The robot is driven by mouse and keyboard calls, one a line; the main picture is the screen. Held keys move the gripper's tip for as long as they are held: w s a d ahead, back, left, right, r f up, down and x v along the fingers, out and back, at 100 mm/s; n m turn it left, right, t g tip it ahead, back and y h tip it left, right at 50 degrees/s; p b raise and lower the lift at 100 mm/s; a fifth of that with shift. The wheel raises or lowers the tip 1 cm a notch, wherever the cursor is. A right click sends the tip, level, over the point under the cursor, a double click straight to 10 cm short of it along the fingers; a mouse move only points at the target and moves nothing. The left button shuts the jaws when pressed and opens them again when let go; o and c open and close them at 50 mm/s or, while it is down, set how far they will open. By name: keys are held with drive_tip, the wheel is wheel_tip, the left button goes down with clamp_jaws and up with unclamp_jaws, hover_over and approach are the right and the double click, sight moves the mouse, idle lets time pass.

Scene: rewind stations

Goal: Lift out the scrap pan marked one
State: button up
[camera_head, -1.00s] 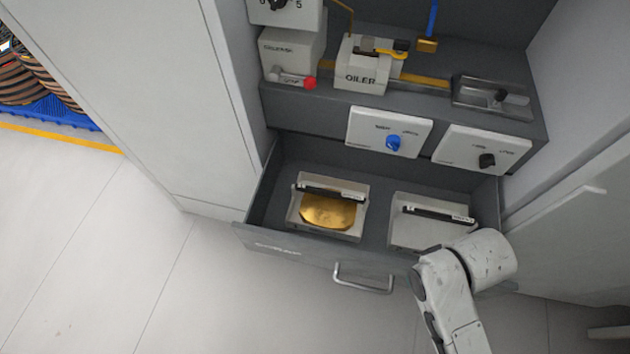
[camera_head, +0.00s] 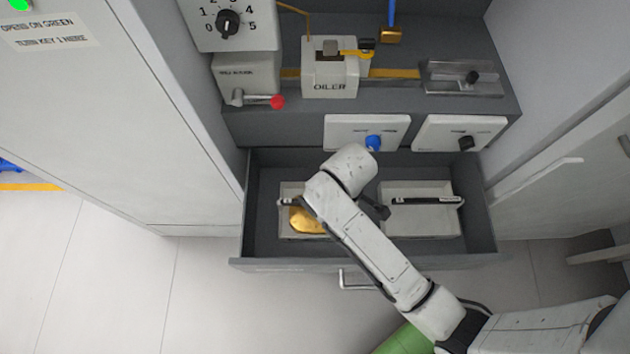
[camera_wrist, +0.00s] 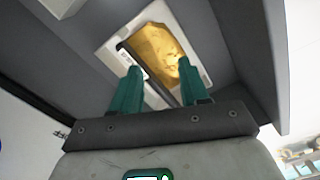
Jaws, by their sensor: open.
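The left scrap pan (camera_head: 289,189) is a pale box in the open drawer, with a gold round piece (camera_head: 304,222) in it. My arm covers much of this pan. The right scrap pan (camera_head: 420,222) stands beside it with a dark bar handle (camera_head: 426,201) across it. The pan markings are too small to read. In the wrist view, my gripper (camera_wrist: 158,66) is open, with two green fingers apart. The gold-filled pan (camera_wrist: 154,48) lies beyond them, and its dark bar handle (camera_wrist: 147,72) slants across the gap between the fingers. Contact cannot be told.
The grey drawer (camera_head: 262,247) is pulled out, its walls around both pans. Above it are a panel with a blue knob (camera_head: 373,143), a panel with a black knob (camera_head: 466,143) and the oiler (camera_head: 330,80). A cabinet (camera_head: 110,130) stands left. Floor is clear at the lower left.

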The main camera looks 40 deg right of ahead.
drive_tip(key=w+a+n, duration=0.1)
drive_tip(key=w, duration=0.1)
drive_tip(key=w+n+p, duration=0.1)
drive_tip(key=w+n, duration=0.1)
drive_tip(key=w+a+n+h+p, duration=0.1)
drive_tip(key=w, duration=0.1)
drive_tip(key=shift+w+a+n+g, duration=0.3)
drive_tip(key=shift+w+a+n, duration=0.05)
drive_tip(key=shift+w+n, duration=0.05)
drive_tip(key=shift+f, duration=0.3)
drive_tip(key=f, duration=0.6)
drive_tip(key=d+f+b, duration=0.1)
drive_tip(key=f, duration=0.3)
drive_tip(key=shift+s, duration=0.1)
clamp_jaws()
idle(0.5)
